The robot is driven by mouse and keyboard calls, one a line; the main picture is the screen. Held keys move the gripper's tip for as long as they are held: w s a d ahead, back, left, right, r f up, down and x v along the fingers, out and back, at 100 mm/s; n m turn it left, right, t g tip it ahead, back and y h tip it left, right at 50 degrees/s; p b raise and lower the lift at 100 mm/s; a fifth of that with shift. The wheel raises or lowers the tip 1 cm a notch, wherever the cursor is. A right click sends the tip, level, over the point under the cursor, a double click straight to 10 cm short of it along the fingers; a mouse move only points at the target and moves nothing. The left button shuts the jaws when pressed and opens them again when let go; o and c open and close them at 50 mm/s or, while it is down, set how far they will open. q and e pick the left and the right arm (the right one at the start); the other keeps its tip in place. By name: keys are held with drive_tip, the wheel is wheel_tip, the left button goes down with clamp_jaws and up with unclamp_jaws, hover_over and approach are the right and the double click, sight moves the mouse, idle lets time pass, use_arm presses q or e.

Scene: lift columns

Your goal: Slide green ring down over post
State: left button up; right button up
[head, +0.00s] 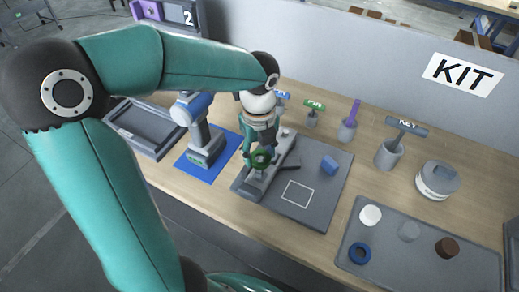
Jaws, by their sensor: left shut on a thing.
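The green ring (261,159) is between the fingers of my left gripper (260,157), which reaches down from above and is shut on it. The ring is just above the near end of a long grey fixture (245,184) on the dark grey mat. The post is mostly hidden by the ring and the fingers. I cannot tell whether the ring is around the post's top or only above it. My right gripper is not in view.
A blue block (329,165) lies on the grey mat (308,212) near a white square outline. A power drill (205,141) stands on a blue mat to the left. A grey tray (424,270) at the right holds several round parts. Cups and a lidded pot (437,181) stand behind.

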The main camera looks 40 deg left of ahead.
use_arm(q)
drive_tip(key=shift+f, duration=0.35)
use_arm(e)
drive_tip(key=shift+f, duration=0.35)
use_arm(q)
drive_tip(key=shift+s+f+b, duration=0.1)
drive_tip(key=shift+f+b, duration=0.35)
drive_tip(key=shift+f, duration=0.15)
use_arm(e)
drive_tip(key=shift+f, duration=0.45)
use_arm(q)
drive_tip(key=shift+f, duration=0.3)
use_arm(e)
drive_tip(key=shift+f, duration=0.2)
use_arm(q)
drive_tip(key=shift+f+b, duration=0.6)
drive_tip(key=shift+f, duration=0.05)
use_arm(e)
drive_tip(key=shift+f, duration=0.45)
use_arm(q)
drive_tip(key=shift+f, duration=0.25)
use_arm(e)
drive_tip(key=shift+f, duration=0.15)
use_arm(q)
drive_tip(key=shift+f+b, duration=0.65)
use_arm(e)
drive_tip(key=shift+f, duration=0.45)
